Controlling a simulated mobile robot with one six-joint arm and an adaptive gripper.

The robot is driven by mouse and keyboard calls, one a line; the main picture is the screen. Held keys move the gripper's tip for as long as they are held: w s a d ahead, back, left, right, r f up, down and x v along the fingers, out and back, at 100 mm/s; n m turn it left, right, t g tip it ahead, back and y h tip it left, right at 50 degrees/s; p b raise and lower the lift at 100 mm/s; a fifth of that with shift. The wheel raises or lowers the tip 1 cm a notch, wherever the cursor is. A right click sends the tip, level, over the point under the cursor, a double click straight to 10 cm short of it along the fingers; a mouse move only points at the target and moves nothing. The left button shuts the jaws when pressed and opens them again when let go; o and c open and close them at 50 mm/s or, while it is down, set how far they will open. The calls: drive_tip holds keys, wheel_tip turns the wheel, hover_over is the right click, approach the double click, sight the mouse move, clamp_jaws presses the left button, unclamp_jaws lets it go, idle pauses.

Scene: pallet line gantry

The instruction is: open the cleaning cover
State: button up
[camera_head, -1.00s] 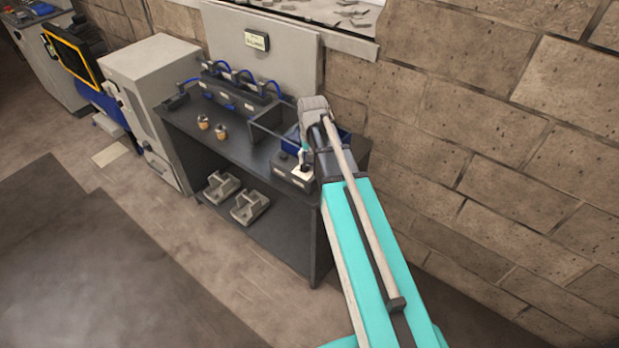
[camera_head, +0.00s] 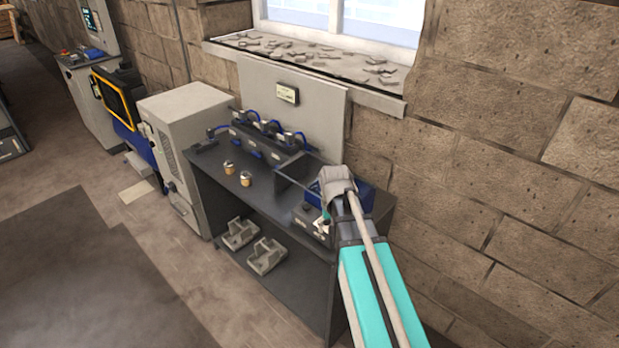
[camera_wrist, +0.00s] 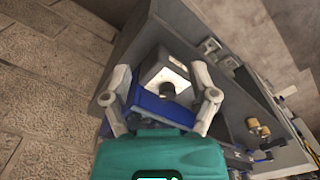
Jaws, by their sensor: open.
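I cannot tell for sure which part is the cleaning cover. A dark box unit with small labels (camera_head: 308,222) stands at the right front end of the bench, beside a blue bin (camera_head: 368,197). In the wrist view, a grey box with a pale top (camera_wrist: 160,68) and a dark round knob (camera_wrist: 168,90) shows beyond and between my fingers. My gripper (camera_wrist: 163,98) is open, with its two pale fingers apart and nothing held. In the head view my arm hides most of the gripper and part of the bench end.
The dark bench (camera_head: 215,180) carries two small tan-topped cylinders (camera_head: 229,167) and a row of blue-cabled units (camera_head: 262,140). Grey brackets (camera_head: 266,255) lie on its lower shelf. A grey cabinet (camera_head: 185,120) stands left. A brick wall (camera_head: 500,170) closes the right. Floor in front is clear.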

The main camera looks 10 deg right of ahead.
drive_tip(key=s+a+n, duration=0.2)
drive_tip(key=s+a, duration=0.1)
drive_tip(key=s, duration=0.6)
drive_tip(key=shift+a+n, duration=0.3)
drive_tip(key=shift+a, duration=0.1)
